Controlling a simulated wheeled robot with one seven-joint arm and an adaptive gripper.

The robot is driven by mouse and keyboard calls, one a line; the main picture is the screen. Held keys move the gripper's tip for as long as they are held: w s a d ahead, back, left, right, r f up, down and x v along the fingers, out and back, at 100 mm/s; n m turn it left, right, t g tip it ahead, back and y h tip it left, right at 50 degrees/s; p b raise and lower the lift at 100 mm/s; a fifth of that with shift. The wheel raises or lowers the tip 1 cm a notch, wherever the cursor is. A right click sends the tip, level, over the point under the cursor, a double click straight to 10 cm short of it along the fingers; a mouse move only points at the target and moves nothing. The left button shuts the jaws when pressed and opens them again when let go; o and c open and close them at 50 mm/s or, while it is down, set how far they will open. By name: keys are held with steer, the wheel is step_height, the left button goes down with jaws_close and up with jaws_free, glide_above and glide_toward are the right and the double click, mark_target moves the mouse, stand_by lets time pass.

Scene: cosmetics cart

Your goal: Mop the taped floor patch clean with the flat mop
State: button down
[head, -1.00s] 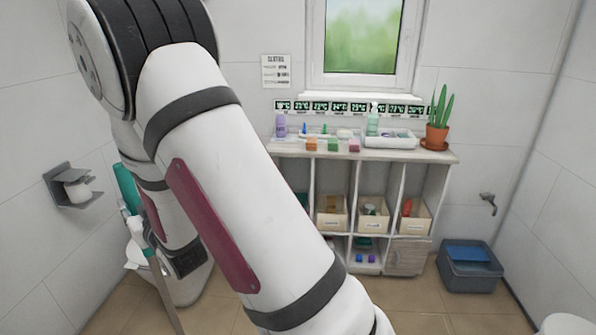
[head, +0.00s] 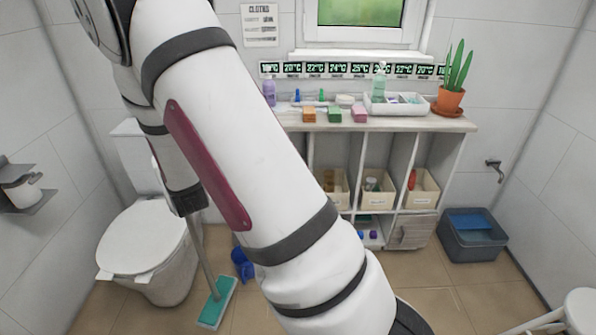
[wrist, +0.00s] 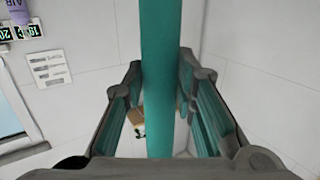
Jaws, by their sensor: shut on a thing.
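The flat mop's teal head (head: 217,302) is low over the tiled floor at the lower left in the head view. I cannot tell whether it touches the floor. Its grey handle (head: 205,258) rises, slightly tilted, to the end of my arm. In the wrist view, my gripper (wrist: 161,72) is shut on the mop's teal upper handle (wrist: 160,120), which runs between the two fingers. In the head view my arm hides the fingers and much of the floor. No taped floor patch shows.
A white toilet (head: 150,245) stands left of the mop, and a blue object (head: 241,264) lies just right of it. A shelf unit (head: 395,125) stands by the back wall. A grey bin (head: 473,240) and a white stool (head: 578,312) are at the right. Tiled floor lies open between.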

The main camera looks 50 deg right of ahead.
steer(key=s+d+f+m+g+h+b, duration=0.2)
steer(key=d+f+m+g+h+b, duration=0.25)
steer(key=d, duration=0.65)
steer(key=s+d+f+m+g+h+b, duration=0.1)
steer(key=d+f+m+g+h+b, duration=0.3)
steer(key=d, duration=0.6)
steer(key=s+d+f+m+g+h+b, duration=0.3)
steer(key=s+d+f+m+g+b, duration=0.4)
steer(key=s+d+f+g+b, duration=0.2)
steer(key=s+d+f+b, duration=0.2)
steer(key=s+d+f, duration=0.1)
steer(key=d+f, duration=0.1)
steer(key=shift+d+f, duration=0.3)
steer(key=shift+f, duration=0.15)
steer(key=shift+w+d, duration=0.1)
steer(key=shift+d, duration=0.05)
